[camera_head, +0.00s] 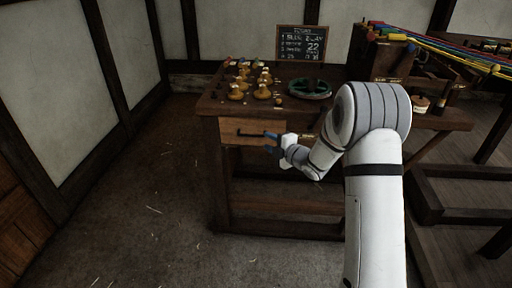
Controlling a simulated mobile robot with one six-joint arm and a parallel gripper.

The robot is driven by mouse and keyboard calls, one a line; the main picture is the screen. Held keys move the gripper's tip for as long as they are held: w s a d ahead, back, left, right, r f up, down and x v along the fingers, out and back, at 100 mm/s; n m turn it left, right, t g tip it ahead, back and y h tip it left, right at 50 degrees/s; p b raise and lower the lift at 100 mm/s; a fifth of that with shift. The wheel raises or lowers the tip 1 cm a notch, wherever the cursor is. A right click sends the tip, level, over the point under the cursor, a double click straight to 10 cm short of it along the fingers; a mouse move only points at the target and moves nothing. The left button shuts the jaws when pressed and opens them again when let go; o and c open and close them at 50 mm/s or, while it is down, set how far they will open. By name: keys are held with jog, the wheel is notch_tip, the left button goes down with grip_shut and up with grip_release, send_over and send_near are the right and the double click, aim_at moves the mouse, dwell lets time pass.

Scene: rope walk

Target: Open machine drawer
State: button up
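The machine drawer (236,127) has a lighter wood front and sits under the top of a dark wooden bench (212,105), on its left side. A dark bar handle (250,134) runs across the drawer front. My gripper (271,138) has blue fingers and is at the right end of the handle, overlapping it in the picture. The fingers are too small to tell whether they are open or shut, or whether they touch the handle. My gripper and wrist hide the drawer's right end. I cannot tell if the drawer stands out from the bench.
Several yellow-brown bobbins (237,92), a green ring-shaped part (309,88) and a chalkboard (302,43) are on the bench top. Coloured ropes (440,47) stretch right from a wooden block. Open floor (160,200) lies left of the bench. A low shelf (285,194) runs beneath.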

aim_at(253, 136)
jog(key=x, duration=0.5)
jog(key=b+x, duration=0.1)
jog(key=x, duration=0.2)
jog(key=shift+s+a+f, duration=0.2)
jog(key=shift+a+f, duration=0.1)
jog(key=shift+a, duration=0.05)
jog(key=shift+c, duration=0.3)
grip_shut()
